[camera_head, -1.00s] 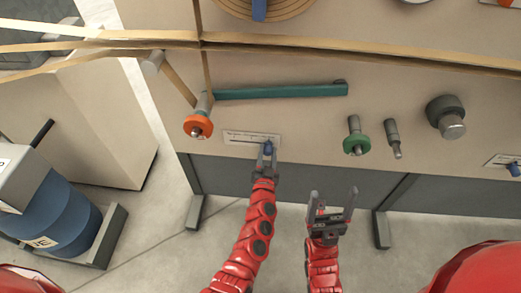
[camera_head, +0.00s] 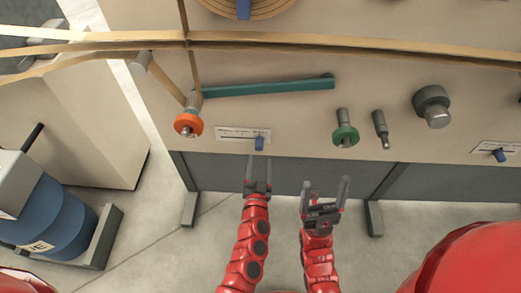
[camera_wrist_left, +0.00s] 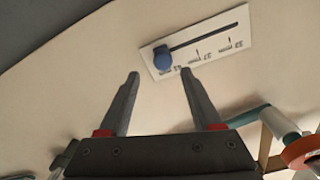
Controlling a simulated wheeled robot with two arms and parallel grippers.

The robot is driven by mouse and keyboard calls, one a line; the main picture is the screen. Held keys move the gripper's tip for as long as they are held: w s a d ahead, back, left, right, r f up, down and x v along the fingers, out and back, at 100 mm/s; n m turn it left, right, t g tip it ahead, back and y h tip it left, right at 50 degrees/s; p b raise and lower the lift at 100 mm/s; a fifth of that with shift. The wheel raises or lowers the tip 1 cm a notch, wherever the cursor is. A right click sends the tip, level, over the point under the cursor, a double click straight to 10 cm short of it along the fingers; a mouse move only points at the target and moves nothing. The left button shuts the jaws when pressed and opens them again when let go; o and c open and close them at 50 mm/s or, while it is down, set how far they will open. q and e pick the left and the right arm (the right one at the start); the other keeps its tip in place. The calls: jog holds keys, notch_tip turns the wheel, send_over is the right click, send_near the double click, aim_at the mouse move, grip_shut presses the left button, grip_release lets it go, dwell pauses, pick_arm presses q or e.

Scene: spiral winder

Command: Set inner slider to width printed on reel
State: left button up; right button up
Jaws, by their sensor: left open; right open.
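A slider has a white scale plate (camera_head: 232,133) and a blue knob (camera_head: 259,143) on the beige panel. The knob sits near the right end of its slot. In the left wrist view the plate (camera_wrist_left: 222,31) shows a dark slot and printed marks too small to read surely, with the blue knob (camera_wrist_left: 163,58) at the slot's left end. My left gripper (camera_head: 258,166) is open and empty just below the knob, apart from it. My right gripper (camera_head: 326,190) is open and empty, lower right. A reel (camera_head: 268,8) is cut off at the top; no printed width is visible.
A second slider plate (camera_head: 482,147) with a blue knob (camera_head: 499,155) is at the far right. An orange roller (camera_head: 188,125), a green roller (camera_head: 346,136) and a grey knob (camera_head: 433,107) stick out of the panel. Tan bands cross above.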

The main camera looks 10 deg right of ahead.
pick_arm(q)
jog(key=s+a+p, duration=0.1)
jog(key=s, duration=0.9)
jog(key=shift+s+a, duration=0.25)
jog(key=shift+a, duration=0.05)
